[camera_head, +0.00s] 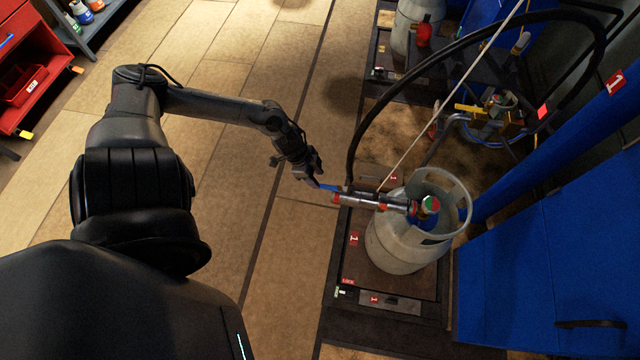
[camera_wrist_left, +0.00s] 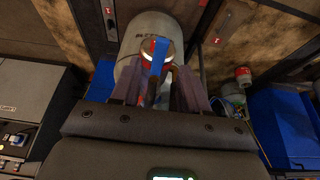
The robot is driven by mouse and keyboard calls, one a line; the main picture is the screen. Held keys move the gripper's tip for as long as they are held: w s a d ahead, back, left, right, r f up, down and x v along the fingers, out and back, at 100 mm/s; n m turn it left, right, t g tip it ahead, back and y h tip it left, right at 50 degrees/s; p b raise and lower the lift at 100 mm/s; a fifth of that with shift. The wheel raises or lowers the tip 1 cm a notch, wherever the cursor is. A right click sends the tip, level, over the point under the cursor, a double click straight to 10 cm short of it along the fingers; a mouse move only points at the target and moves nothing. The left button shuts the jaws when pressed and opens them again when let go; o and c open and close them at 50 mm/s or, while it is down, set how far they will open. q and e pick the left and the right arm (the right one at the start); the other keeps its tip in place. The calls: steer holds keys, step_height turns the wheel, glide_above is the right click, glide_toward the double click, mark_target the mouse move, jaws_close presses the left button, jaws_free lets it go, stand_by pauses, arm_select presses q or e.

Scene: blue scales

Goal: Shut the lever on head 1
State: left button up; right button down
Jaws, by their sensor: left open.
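The filling head (camera_head: 375,201), a metal tube with red rings, sits on the valve of a grey gas cylinder (camera_head: 395,250). The scale under it bears red labels with a "1". A blue lever (camera_head: 328,187) sticks out from the head's left end. My left gripper (camera_head: 316,180) is open at the lever's outer end. In the left wrist view the blue lever (camera_wrist_left: 160,55) stands between the two fingers (camera_wrist_left: 158,90); I cannot tell whether either finger touches it. The cylinder (camera_wrist_left: 152,27) shows behind it. My right gripper is not in view.
A black hose (camera_head: 375,110) arches over the head, and a pale cord (camera_head: 455,90) runs slanting to it. A blue cabinet (camera_head: 550,270) stands at the right. Another cylinder (camera_head: 415,25) stands at the back. The tiled floor (camera_head: 240,190) to the left is clear.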

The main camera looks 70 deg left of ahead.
mark_target(323, 186)
arm_select(q)
steer(key=shift+b+x, duration=0.9)
steer(key=shift+x, duration=1.05)
jaws_close()
